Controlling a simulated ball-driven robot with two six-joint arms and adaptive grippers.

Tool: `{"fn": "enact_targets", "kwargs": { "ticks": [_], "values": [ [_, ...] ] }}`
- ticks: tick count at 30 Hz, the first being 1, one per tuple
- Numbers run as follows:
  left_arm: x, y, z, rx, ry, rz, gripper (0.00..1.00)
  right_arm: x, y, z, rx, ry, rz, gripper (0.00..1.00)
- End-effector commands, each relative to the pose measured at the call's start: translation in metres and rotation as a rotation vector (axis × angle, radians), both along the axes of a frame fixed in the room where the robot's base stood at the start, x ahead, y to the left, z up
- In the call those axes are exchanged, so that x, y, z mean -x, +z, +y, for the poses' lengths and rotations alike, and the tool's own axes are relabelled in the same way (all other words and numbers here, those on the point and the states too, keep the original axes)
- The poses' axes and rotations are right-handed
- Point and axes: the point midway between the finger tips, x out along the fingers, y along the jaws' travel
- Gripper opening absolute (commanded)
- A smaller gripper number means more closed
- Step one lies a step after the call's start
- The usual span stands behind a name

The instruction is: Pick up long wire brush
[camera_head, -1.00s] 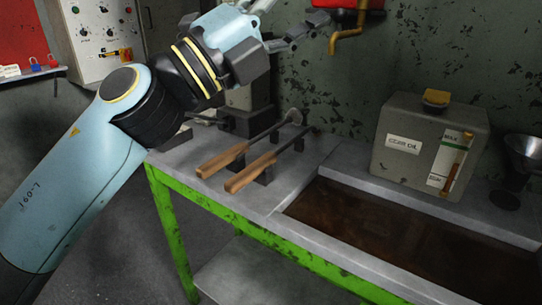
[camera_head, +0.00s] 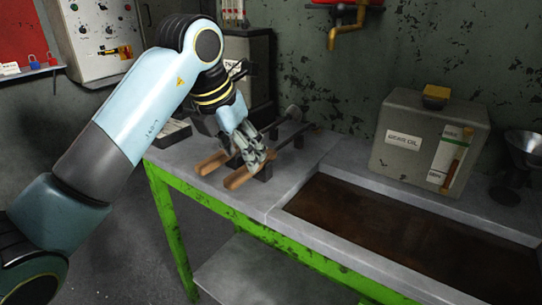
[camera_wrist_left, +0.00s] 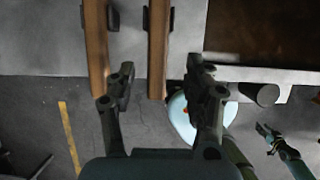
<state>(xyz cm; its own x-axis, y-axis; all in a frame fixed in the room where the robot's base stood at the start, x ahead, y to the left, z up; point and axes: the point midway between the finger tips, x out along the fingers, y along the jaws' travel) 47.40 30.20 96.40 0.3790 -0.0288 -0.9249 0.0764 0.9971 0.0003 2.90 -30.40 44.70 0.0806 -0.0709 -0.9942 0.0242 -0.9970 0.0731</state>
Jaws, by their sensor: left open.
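Two long tools with wooden handles lie side by side on rests on the grey bench. The front one (camera_head: 238,181), which seems to be the long wire brush, has a dark far end; its bristles are not clear. The back one (camera_head: 208,164) ends in a round head. My left gripper (camera_head: 258,160) is open above the front handle. In the left wrist view its fingers (camera_wrist_left: 162,80) stand on either side of the front handle (camera_wrist_left: 158,40), and the back handle (camera_wrist_left: 96,45) lies outside them to the left. I cannot tell the height gap. My right gripper (camera_wrist_left: 268,137) shows small in the left wrist view.
A trough of dark liquid (camera_head: 375,212) is sunk in the bench to the right. A dark machine (camera_head: 250,70) stands at the back wall. The bench has a green frame (camera_head: 215,207).

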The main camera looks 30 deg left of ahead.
Motion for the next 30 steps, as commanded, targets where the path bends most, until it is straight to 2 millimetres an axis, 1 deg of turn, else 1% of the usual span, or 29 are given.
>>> {"fn": "enact_targets", "kwargs": {
  "ticks": [5, 9, 12, 15, 21, 23, 30],
  "values": [
    [-0.004, -0.015, 0.001, 0.0, -0.001, 0.001, 0.52, 0.0, 0.0, -0.003, 0.004, 0.002, 0.0, 0.4],
    [-0.008, -0.038, 0.003, 0.001, 0.0, 0.002, 0.52, 0.0, 0.001, -0.005, 0.005, 0.002, 0.0, 0.4],
    [-0.014, -0.05, 0.002, 0.002, -0.001, -0.001, 0.52, 0.0, 0.0, -0.005, 0.006, 0.001, 0.001, 0.4],
    [-0.017, -0.055, 0.002, 0.001, -0.001, -0.002, 0.52, 0.0, 0.0, -0.005, 0.006, 0.001, 0.001, 0.4],
    [-0.017, -0.055, 0.002, -0.001, -0.002, -0.003, 0.52, 0.0, 0.0, -0.005, 0.006, 0.001, 0.001, 0.4],
    [-0.017, -0.055, 0.002, 0.0, -0.002, -0.003, 0.45, 0.0, 0.0, -0.005, 0.005, 0.002, 0.001, 0.4],
    [-0.017, -0.055, 0.002, 0.0, -0.002, -0.002, 0.14, 0.001, 0.0, -0.002, 0.003, 0.001, 0.001, 0.4]
  ]
}}
